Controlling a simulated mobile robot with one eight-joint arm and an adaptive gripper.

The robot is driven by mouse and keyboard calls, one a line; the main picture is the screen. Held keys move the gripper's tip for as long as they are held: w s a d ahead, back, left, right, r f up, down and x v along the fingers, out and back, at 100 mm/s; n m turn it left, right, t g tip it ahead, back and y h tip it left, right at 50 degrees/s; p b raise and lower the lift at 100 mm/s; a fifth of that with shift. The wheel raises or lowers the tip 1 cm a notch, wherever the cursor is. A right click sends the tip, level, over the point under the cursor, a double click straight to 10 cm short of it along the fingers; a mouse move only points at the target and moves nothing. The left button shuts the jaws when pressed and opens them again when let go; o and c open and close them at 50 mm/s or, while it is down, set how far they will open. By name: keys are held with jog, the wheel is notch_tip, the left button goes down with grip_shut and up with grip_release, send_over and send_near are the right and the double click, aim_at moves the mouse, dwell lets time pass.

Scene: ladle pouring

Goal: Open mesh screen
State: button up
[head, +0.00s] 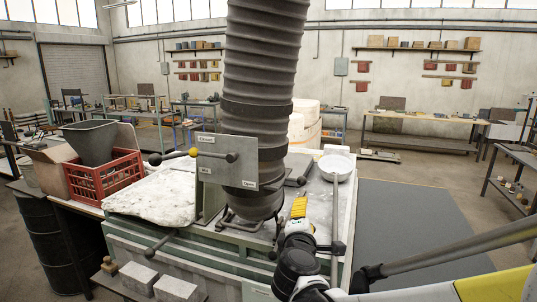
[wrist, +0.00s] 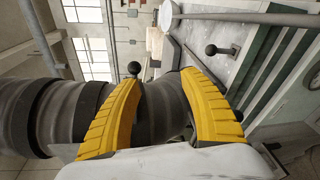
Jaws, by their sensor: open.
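My gripper (head: 298,208) is beside the right side of the grey ribbed duct, above the bench. In the wrist view its two yellow fingers (wrist: 160,82) are spread apart. The dark duct shows behind and between them, and I see nothing held. A black ball knob (wrist: 134,68) shows near the left fingertip. Another black knob (wrist: 211,49) stands farther right, apart from the fingers. A grey panel (head: 222,178) with labels, among them "Open", is left of the duct, with a lever with a yellow ball (head: 193,152). I cannot make out the mesh screen for certain.
The thick ribbed duct (head: 262,70) rises from the bench and blocks the middle. A white ladle bowl (head: 336,164) is at the bench's back right. A red crate (head: 104,178) with a grey funnel (head: 91,142) is at left.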

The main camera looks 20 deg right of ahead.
aim_at(301, 183)
jog(key=w+d+r+n, duration=0.1)
jog(key=w+d, duration=0.1)
jog(key=w, duration=0.2)
jog(key=w+d+r+n+t+p, duration=0.1)
jog(key=w+d+n, duration=0.1)
jog(key=w, duration=0.2)
jog(key=w+d+r+n, duration=0.1)
jog(key=w+d, duration=0.1)
jog(key=w, duration=0.2)
jog(key=shift+d+r+t+p, duration=0.1)
jog(key=shift+r+t+p, duration=0.25)
jog(key=shift+r+t, duration=0.05)
jog(key=shift+s, duration=0.1)
grip_shut()
